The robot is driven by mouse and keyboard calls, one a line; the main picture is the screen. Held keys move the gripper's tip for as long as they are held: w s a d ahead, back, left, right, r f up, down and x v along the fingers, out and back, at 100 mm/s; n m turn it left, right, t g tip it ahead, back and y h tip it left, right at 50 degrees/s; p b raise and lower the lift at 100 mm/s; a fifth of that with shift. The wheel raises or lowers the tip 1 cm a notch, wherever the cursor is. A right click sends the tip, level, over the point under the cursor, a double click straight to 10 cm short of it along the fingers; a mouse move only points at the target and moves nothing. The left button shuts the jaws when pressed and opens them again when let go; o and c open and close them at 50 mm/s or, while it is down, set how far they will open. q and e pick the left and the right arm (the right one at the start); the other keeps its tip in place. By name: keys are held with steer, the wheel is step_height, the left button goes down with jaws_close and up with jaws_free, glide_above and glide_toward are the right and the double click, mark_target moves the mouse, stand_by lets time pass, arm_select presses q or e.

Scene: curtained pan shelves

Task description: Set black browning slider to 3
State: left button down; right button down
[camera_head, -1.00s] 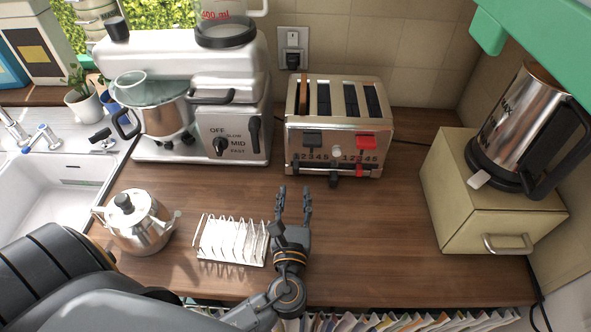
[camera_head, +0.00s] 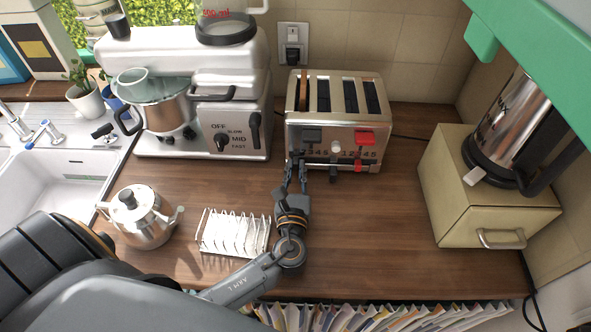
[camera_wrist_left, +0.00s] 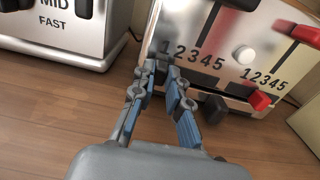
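The silver toaster (camera_head: 300,163) stands at the back of the counter, with black and red levers and two 1–5 scales. The black browning slider (camera_head: 333,175) is a dark knob near the 5 end of the left scale; it also shows in the left wrist view (camera_wrist_left: 213,109). My left gripper (camera_head: 297,152) is in front of the toaster's left part, to the left of the black slider. In the left wrist view its fingertips (camera_wrist_left: 160,68) are close together with a narrow gap and nothing between them. Contact with the toaster cannot be told. My right gripper is not in view.
The red slider (camera_head: 359,166) is to the right of the black one. A mixer (camera_head: 205,150) stands left of the toaster. A toast rack (camera_head: 234,232) and a metal pot (camera_head: 142,218) are near the front left. A beige box (camera_head: 490,215) bears a kettle; the counter before it is clear.

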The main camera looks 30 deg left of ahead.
mark_target(311, 159)
arm_select(q)
steer(key=shift+d, duration=0.1)
steer(key=shift+w+d, duration=0.45)
steer(key=shift+d, duration=0.4)
steer(key=shift+w+d, duration=0.4)
steer(key=shift+d, duration=0.4)
steer(key=c, duration=1.3)
jaws_free()
steer(key=shift+a, duration=0.1)
steer(key=v, duration=1.2)
steer(key=shift+s, duration=0.1)
